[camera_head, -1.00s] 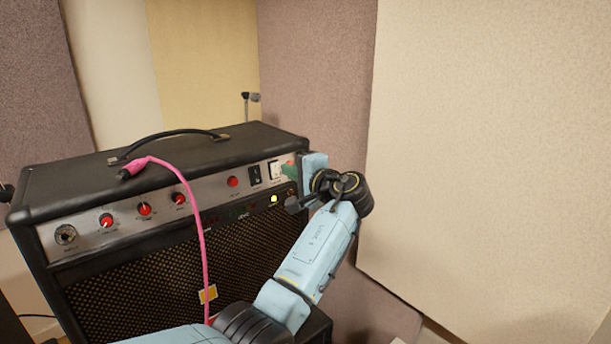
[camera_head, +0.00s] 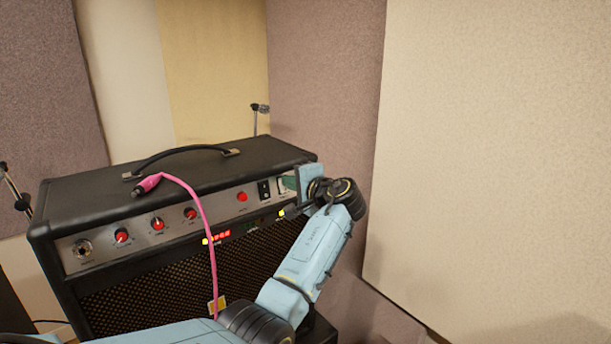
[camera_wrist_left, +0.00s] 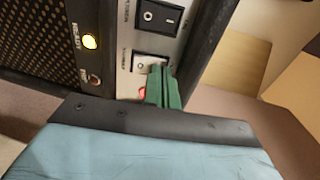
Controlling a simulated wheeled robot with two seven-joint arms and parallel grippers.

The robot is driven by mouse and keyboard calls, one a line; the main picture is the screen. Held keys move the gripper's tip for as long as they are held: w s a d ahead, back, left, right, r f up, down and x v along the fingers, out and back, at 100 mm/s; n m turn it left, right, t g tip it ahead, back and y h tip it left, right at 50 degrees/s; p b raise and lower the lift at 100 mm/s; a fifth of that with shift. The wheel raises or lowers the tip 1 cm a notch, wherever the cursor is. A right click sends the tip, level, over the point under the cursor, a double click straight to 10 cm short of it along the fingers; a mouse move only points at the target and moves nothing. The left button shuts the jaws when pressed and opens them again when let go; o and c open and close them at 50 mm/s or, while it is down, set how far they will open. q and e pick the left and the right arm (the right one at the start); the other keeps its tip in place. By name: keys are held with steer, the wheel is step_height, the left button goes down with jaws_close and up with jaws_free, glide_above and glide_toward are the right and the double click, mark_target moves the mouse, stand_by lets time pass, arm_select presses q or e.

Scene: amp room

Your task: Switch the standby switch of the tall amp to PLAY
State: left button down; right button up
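The tall amp (camera_head: 150,275) is a black cabinet with a silver control panel along its upper front. A black rocker switch (camera_head: 264,190) sits near the panel's right end. It also shows in the left wrist view (camera_wrist_left: 160,16) with O and I marks. Beside it is a white rocker switch (camera_wrist_left: 146,64), partly hidden by my fingers; its small lettering is hard to read. My left gripper (camera_head: 289,183) is at this switch, its green fingers (camera_wrist_left: 164,88) together, tips at the switch's edge. I cannot tell whether they touch it. My right gripper is out of view.
A pink cable (camera_head: 207,235) hangs over the amp's front from a plug on top. The panel has several red knobs (camera_head: 157,224) and a lit yellow lamp (camera_wrist_left: 90,42). A padded wall (camera_head: 480,150) stands close on the right.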

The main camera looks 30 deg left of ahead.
arm_select(q)
steer(key=r+p+v, duration=0.1)
steer(key=r+v, duration=0.1)
steer(key=v, duration=1.1)
steer(key=shift+d+r, duration=0.15)
steer(key=shift+r, duration=0.15)
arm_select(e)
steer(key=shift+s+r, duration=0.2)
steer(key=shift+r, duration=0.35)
arm_select(q)
steer(key=shift+s+f, duration=0.1)
